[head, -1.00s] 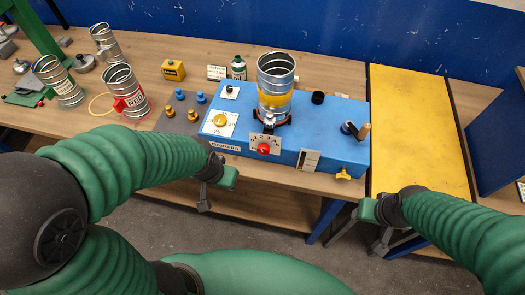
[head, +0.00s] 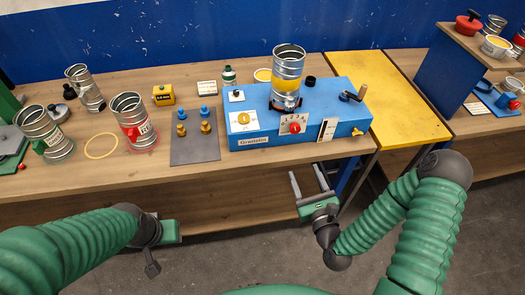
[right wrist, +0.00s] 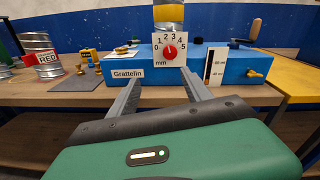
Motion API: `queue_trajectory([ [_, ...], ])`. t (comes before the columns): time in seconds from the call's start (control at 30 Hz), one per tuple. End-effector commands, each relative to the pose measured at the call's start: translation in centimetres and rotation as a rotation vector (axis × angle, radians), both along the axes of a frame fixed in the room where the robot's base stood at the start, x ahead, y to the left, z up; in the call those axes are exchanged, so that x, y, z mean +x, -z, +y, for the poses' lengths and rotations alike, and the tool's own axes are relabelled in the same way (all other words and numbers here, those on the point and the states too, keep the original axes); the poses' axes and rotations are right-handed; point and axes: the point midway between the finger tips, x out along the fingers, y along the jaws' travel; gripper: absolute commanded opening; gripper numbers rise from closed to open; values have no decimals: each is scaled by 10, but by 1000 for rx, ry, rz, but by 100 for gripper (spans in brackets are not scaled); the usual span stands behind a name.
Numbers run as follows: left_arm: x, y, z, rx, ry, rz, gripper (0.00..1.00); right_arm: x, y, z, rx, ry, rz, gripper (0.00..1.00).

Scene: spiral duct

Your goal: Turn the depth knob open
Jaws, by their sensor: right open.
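A yellow wing knob (head: 359,132) sticks out at the machine's front right, past a black-and-white scale plate (head: 327,129). I read no "depth" label on either. In the right wrist view the red knob (right wrist: 170,51) is ahead between the fingers, and the yellow wing knob (right wrist: 256,74) is to the right. My right gripper (head: 306,169) is open and empty, below and short of the machine front. My left gripper (head: 157,249) is low left, its jaw unclear.
A ribbed metal duct (head: 288,68) with a yellow band stands on the machine. A crank (head: 354,93) is at its right end. A grey mat (head: 195,148) with blue and yellow pegs lies left of it. Metal cans stand farther left. A yellow tabletop (head: 385,100) is at right.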

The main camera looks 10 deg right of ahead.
Motion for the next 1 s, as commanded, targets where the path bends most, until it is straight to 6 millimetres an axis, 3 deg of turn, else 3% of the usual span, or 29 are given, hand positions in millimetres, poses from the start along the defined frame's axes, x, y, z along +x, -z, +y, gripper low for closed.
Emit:
queue_trajectory([
  [0.1, 0, 4, -1, 0, 2, -1, 36, 0, -4, -13, 111, 49, -39, 57],
  [0.3, 1, 37, -2, 0, 2, -1, 36, 27, 0, -6, 105, 46, -47, 57],
  [0.4, 0, 18, -1, -1, 2, 0, 36, 53, -13, 4, 100, 44, -44, 57],
  [0.7, 0, 5, 0, 0, 1, -1, 36, 130, -13, 11, 95, 44, -41, 57],
  [0.8, 0, 3, 0, 0, 1, 0, 36, 149, -12, 8, 98, 44, -40, 57],
  [1.0, 0, 1, 0, 0, 1, 0, 36, 167, -9, 2, 103, 47, -38, 57],
])
